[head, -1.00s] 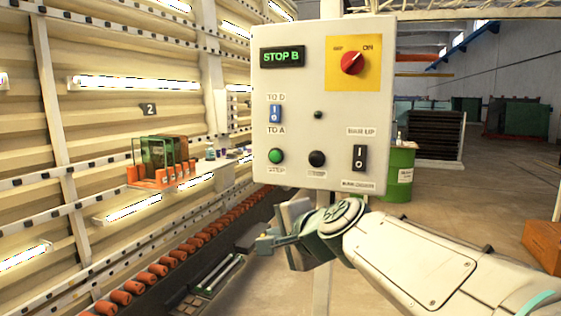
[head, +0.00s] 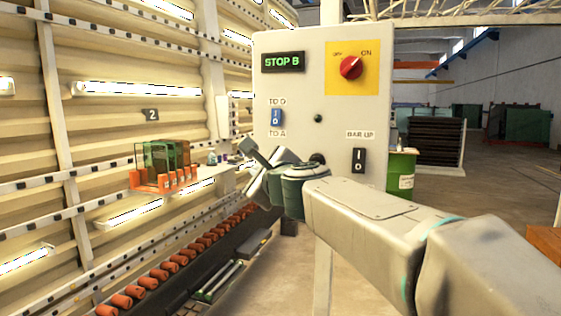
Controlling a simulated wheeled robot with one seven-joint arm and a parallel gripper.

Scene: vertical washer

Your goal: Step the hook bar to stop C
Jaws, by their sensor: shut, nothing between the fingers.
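The grey control box (head: 290,90) faces me, and its display (head: 283,62) reads STOP B in green. A blue switch (head: 277,118) sits between the labels TO D and TO A. The red knob (head: 351,68) on the yellow plate is turned toward ON. A black rocker (head: 358,160) is under the label BAR UP. My gripper (head: 252,153) is shut and empty, in front of the box's lower left. It hides the green STEP button, and my wrist partly covers the black button (head: 317,158). I cannot tell whether my gripper touches the box.
Left of the box, an orange rack (head: 150,187) holds dark glass panes (head: 163,157) by the ribbed washer wall, near a plate marked 2 (head: 150,115). Orange rollers (head: 160,275) run along the base.

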